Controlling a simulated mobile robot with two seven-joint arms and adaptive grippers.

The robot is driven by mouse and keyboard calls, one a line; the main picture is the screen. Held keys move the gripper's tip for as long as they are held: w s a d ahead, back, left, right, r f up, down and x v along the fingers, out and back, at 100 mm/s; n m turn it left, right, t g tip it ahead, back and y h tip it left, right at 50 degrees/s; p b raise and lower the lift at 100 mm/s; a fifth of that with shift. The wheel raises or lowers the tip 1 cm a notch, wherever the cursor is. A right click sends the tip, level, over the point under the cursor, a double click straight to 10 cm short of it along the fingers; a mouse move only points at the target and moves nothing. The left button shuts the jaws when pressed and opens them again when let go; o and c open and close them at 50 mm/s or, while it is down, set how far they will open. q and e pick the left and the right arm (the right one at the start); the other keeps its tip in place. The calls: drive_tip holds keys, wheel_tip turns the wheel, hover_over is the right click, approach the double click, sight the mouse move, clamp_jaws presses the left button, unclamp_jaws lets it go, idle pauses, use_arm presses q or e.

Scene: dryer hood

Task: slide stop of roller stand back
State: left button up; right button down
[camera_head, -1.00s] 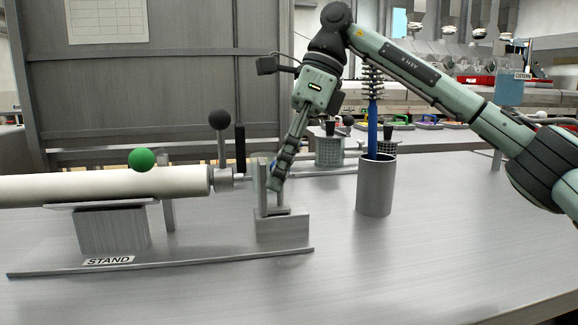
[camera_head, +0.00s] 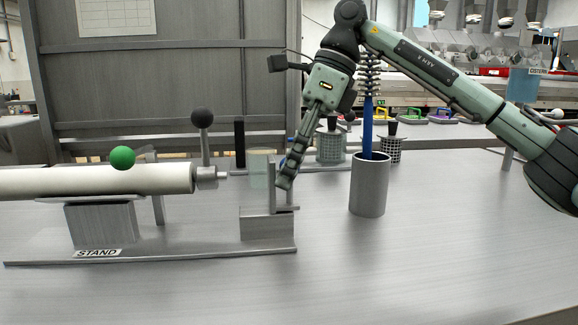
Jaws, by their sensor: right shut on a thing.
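The roller stand (camera_head: 190,254), labelled STAND, lies at the left. A long white roller (camera_head: 90,181) rests across its grey support, with a metal journal (camera_head: 208,178) at its right end. The stop (camera_head: 272,196) is a grey upright plate on a block (camera_head: 267,227) at the stand's right end. A clear gap lies between the journal tip and the stop. My right gripper (camera_head: 286,178) reaches down from above and is shut on the stop's upper part; its fingers partly hide the contact. My left gripper is not in view.
A grey cup (camera_head: 369,188) holding a blue-handled brush (camera_head: 368,120) stands just right of my right gripper. A black-knobbed lever (camera_head: 203,119) rises behind the roller end, and a green ball (camera_head: 122,157) shows above the roller. The table front right is clear.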

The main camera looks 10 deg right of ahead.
drive_tip(key=c, duration=1.4)
unclamp_jaws()
drive_tip(key=shift+w+d+r, duration=0.2)
drive_tip(key=shift+w+d, duration=0.1)
drive_tip(key=shift+o, duration=0.9)
drive_tip(key=shift+f, duration=0.1)
drive_tip(key=v, duration=1.2)
drive_tip(key=shift+s, duration=0.1)
